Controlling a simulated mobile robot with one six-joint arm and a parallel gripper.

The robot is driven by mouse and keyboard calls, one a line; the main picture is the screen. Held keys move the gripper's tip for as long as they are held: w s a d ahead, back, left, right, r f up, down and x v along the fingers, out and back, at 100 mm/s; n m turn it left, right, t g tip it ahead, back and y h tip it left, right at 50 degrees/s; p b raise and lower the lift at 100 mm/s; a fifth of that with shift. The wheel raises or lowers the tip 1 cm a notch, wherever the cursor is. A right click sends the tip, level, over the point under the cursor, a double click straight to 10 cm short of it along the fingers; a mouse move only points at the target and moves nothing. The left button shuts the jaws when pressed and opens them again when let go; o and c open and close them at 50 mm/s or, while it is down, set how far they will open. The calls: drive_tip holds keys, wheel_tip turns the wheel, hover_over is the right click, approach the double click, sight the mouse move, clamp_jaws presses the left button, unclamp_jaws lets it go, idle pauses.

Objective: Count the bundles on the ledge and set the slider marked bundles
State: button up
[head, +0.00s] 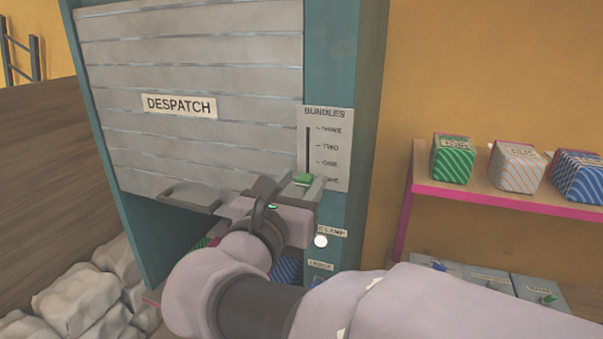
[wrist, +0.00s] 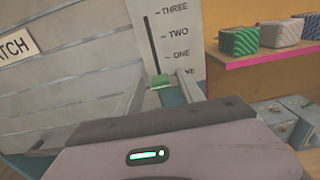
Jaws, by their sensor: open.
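The bundles panel (head: 341,170) is a pale plate with a vertical slot, marked three, two, one and, at the bottom, a partly hidden word. Its green slider knob (head: 303,179) sits at the slot's low end, below one; it also shows in the wrist view (wrist: 160,81). My gripper (head: 291,187) is open at the knob, with the knob between its fingertips in the wrist view (wrist: 161,92). Contact cannot be told. Under the shutter, a blue striped bundle (head: 288,270) and a bit of green one (head: 201,243) show; my arm hides most of that space.
The grey despatch shutter (head: 200,60) has a handle (head: 188,197) left of my gripper. A pink-edged shelf (head: 500,199) at right holds three wrapped blocks. Grey boxes (head: 480,280) stand beneath; pale sacks (head: 80,300) lie at left.

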clamp_jaws()
idle(1.3)
